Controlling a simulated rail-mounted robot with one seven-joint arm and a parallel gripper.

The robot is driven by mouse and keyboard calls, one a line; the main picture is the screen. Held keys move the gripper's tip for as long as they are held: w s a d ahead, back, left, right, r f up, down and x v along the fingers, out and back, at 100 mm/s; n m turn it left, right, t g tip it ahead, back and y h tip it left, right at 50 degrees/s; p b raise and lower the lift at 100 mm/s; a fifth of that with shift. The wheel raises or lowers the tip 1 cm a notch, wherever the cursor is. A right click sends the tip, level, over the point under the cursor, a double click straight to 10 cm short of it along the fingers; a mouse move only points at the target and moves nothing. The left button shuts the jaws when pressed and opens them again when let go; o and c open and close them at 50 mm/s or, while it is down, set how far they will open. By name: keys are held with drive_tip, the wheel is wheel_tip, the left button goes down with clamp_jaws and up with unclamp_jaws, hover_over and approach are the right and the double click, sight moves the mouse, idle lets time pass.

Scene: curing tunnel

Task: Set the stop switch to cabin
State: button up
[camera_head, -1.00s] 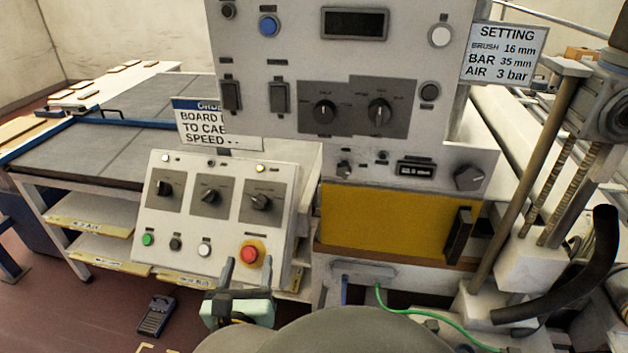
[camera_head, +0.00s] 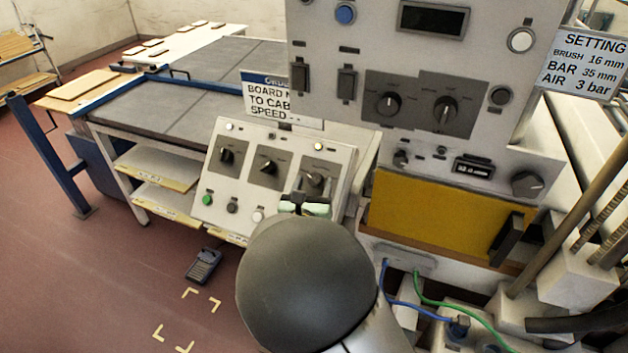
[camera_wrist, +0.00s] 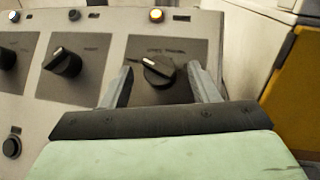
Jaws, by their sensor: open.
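A sloped white control panel (camera_head: 225,187) carries three rotary knobs on grey plates in a row. The right knob (camera_head: 315,179) is black with a pale pointer line; it also shows in the wrist view (camera_wrist: 158,72). The lettering above it is too small to read surely, so I cannot tell which knob is named stop. In the wrist view, my gripper (camera_wrist: 160,70) is open, with one finger to each side of the right knob. I cannot tell whether the fingers touch it. In the head view, my gripper (camera_head: 305,193) is partly hidden behind my arm.
The middle knob (camera_head: 267,164) and left knob (camera_head: 227,157) sit close by. Green, black and white buttons line the lower panel; my arm hides the red one. An upright cabinet (camera_head: 330,115) rises behind at right, with a yellow front (camera_head: 420,215). A handset (camera_head: 204,265) lies on the floor.

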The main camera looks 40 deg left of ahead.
drive_tip(key=shift+w+a, duration=0.1)
drive_tip(key=shift+w, duration=0.15)
drive_tip(key=c, duration=1)
drive_tip(key=shift+o, duration=0.2)
